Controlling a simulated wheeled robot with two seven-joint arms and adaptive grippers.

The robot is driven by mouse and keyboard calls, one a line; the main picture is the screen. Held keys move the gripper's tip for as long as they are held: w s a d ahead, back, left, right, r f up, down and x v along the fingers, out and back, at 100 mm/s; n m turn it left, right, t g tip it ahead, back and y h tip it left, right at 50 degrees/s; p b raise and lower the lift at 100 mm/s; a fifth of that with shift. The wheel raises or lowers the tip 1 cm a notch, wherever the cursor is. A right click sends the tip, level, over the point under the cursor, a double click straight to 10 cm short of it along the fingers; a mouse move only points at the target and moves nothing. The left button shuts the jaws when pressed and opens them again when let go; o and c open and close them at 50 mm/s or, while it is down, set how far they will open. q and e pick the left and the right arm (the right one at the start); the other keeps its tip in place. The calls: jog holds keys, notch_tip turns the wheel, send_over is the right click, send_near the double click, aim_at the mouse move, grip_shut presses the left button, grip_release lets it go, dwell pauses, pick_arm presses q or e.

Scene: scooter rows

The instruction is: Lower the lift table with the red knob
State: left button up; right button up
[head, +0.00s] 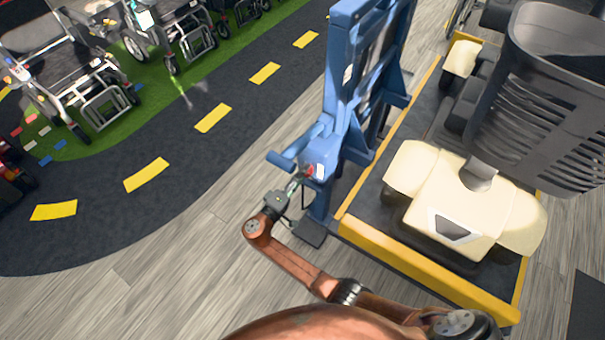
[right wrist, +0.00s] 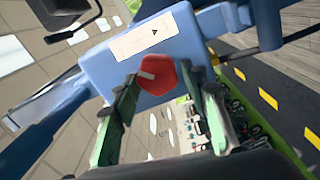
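The blue lift table (head: 352,100) stands upright at centre in the head view, with a light blue box low on its post. The red knob (head: 309,171) shows small on that box. In the right wrist view the red knob (right wrist: 157,76) is large, below a white label on the blue box. My right gripper (head: 299,180) is at the knob. Its green fingers (right wrist: 156,78) are open, one on each side of the knob, with narrow gaps visible; how deep they reach around it is unclear. My left gripper is not in view.
A yellow-edged platform (head: 410,262) carries a cream scooter (head: 460,205) with a dark basket (head: 545,95), right of the lift post. Wheelchairs (head: 75,75) stand on green floor at upper left. The dark track (head: 190,150) with yellow dashes and the wood-look floor are clear.

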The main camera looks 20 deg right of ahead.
jog(key=shift+o, duration=1.1)
jog(key=shift+d, duration=0.1)
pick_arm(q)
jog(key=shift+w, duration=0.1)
pick_arm(e)
jog(key=v, duration=0.7)
jog(key=shift+s, duration=0.15)
